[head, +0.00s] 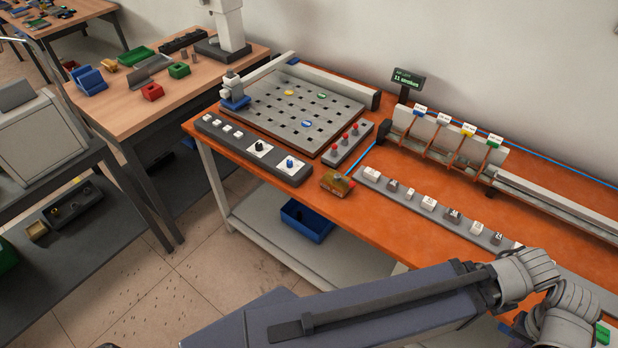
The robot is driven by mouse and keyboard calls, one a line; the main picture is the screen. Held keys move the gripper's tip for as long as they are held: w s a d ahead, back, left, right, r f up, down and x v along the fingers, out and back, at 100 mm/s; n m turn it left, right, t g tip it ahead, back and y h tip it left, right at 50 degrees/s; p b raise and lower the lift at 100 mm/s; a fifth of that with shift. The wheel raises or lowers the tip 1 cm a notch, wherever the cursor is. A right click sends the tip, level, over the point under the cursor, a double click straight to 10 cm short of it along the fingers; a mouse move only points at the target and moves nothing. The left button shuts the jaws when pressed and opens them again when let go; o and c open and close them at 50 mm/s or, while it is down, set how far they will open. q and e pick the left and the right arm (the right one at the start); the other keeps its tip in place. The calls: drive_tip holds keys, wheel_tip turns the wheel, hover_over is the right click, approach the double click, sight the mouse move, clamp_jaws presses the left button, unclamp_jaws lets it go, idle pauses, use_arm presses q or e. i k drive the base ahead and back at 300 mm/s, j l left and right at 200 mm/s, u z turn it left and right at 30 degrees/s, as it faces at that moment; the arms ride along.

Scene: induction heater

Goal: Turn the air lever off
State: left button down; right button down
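A small brass-coloured valve block with a red part on it (337,183) sits at the front edge of the orange bench (390,215). It looks like the air lever, and a thin blue air line runs from near it toward the back. Its handle is too small for me to tell its exact position. One of my arms crosses the lower right, well in front of the valve and apart from it. Neither of my grippers shows in this view.
Behind stand a slotted rack (440,140) and a small display (408,78).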

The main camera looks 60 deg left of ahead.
sight(337, 176)
drive_tip(key=u, duration=1.7)
